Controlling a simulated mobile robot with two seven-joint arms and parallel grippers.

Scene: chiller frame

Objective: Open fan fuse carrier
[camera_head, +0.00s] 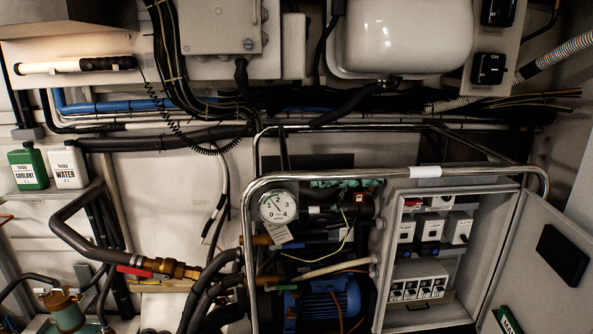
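The electrical cabinet (396,200) stands open at the right, inside the chiller frame. Its grey door (545,262) is swung out to the right. In its middle row sit several white modules, among them a left one (406,229), a middle one (431,228) and a right one (458,228). Below them is a white block (418,289) with several dark switch-like or carrier-like parts. The labels are too small to read, so I cannot tell which part is the fan fuse carrier or whether it is open. Neither of my grippers is in view.
A chrome tube frame (390,174) runs in front of the cabinet top. A pressure gauge (278,207) and a blue motor (325,298) sit left of the cabinet. Coolant (28,170) and water (68,168) bottles stand at far left. Space before the cabinet looks clear.

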